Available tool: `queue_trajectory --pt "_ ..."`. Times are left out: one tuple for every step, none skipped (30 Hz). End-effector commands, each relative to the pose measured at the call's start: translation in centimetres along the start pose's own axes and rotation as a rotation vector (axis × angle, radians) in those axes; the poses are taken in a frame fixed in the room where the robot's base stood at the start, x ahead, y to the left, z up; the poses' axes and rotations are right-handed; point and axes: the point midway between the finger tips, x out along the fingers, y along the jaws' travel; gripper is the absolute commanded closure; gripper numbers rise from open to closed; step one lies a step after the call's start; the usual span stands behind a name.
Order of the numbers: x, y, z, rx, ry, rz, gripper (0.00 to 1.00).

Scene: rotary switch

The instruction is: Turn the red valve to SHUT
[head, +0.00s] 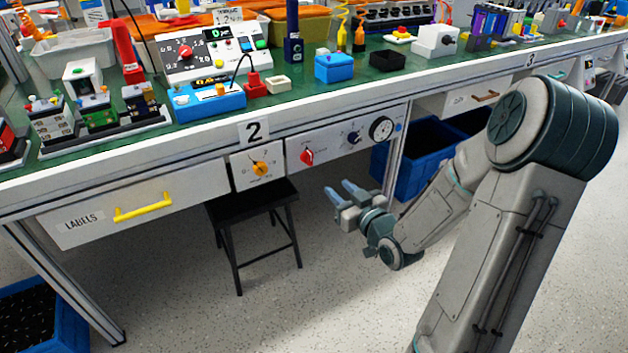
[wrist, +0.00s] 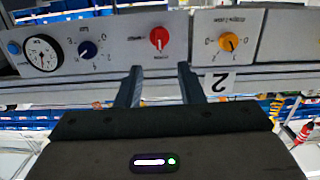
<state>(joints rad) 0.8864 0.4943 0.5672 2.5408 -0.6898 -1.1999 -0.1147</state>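The red valve (head: 306,157) is a red knob on a white panel under the bench's front edge, left of a dark blue knob (head: 353,137). It also shows in the wrist view (wrist: 158,39), where the picture is upside down and its label is too small to read. My gripper (head: 343,191) is below and to the right of the red valve in the head view, apart from the panel. In the wrist view its two fingers (wrist: 160,75) stand apart with nothing between them, and the red valve lies beyond the gap.
A yellow-orange knob (head: 260,168) is on the panel left of the red valve, and a round gauge (head: 381,128) is at the right. A black stool (head: 254,211) stands below. A blue bin (head: 420,158) is under the bench. The floor around my gripper looks clear.

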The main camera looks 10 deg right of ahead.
Motion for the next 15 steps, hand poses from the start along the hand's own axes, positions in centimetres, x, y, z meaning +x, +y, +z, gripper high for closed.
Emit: queue_trajectory --pt "-0.1 0.1 0.8 0.013 0.029 0.0 0.65" --pt "-0.1 0.1 0.7 0.017 0.043 0.0 0.65" --pt "-0.1 0.2 0.7 0.021 0.058 0.0 0.65" --pt "-0.1 0.2 0.6 0.023 0.066 -0.001 0.65" --pt "0.0 0.2 0.5 0.025 0.072 -0.001 0.65" --pt "0.3 0.2 0.5 0.025 0.076 -0.002 0.65" --pt "0.5 0.2 0.4 0.025 0.078 -0.003 0.65" --pt "0.9 0.2 0.4 0.024 0.079 -0.003 0.65" --pt "1.4 0.1 0.3 0.023 0.078 -0.004 0.65" --pt "1.9 0.1 0.3 0.024 0.077 -0.004 0.65" --pt "2.4 0.1 0.3 0.024 0.079 -0.004 0.65" --pt "3.2 0.1 0.3 0.024 0.078 -0.005 0.65" --pt "3.9 0.1 0.2 0.023 0.079 -0.004 0.65" --pt "4.5 0.1 0.2 0.023 0.078 -0.005 0.65" --pt "5.4 0.1 0.1 0.023 0.079 -0.004 0.65"
